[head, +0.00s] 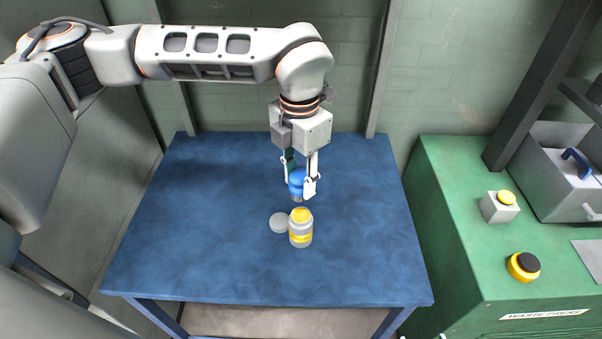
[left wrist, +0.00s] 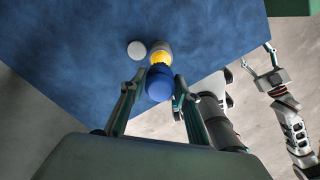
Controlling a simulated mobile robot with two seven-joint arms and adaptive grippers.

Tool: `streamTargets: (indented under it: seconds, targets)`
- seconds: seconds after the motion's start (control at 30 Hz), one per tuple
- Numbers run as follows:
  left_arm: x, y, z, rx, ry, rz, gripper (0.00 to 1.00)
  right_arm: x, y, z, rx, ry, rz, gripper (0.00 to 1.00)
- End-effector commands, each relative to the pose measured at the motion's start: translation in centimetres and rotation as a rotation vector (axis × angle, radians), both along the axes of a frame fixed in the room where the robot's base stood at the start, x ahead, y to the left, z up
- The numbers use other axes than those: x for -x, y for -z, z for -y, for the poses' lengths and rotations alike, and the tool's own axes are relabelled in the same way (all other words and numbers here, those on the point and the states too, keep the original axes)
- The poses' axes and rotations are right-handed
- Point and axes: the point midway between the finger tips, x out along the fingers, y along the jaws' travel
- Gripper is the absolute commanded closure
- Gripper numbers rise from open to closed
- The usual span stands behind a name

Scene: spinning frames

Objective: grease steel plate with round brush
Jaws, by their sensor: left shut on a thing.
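My left gripper (head: 300,182) is shut on a blue-topped round brush (head: 297,178), and its fingers stand on either side of the blue part. The brush (left wrist: 159,85) also shows between the fingers in the left wrist view. A flat round grey disc (head: 279,222), perhaps the steel plate, lies on the blue table just in front of the brush. A pale jar (head: 301,240) with a yellow top and label stands beside the disc. My right gripper (left wrist: 260,68) looks open and empty in the left wrist view.
The blue table (head: 200,250) is otherwise clear. To the right stands a green press bench (head: 460,230) with a yellow button box (head: 500,207), a black-and-yellow knob (head: 523,266) and a grey metal bin (head: 550,150). A wall is behind the table.

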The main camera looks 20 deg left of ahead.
Motion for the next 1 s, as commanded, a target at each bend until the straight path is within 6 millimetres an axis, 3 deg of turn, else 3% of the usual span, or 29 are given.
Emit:
streamTargets:
  seconds: [0.33, 0.8, 1.0]
  targets:
    - [0.0, 0.8, 0.2, 0.000, -0.056, 0.000, 0.86, -0.2, 0.0, 0.0, -0.003, 0.003, 0.005, 0.41]
    - [0.0, 5.2, 0.2, 0.000, -0.053, -0.001, 0.86, -0.8, -0.4, -1.5, -0.023, -0.022, 0.040, 0.41]
    - [0.0, 5.9, 0.2, 0.001, -0.053, 0.000, 0.86, -1.0, -0.7, -2.0, -0.029, -0.029, 0.048, 0.41]
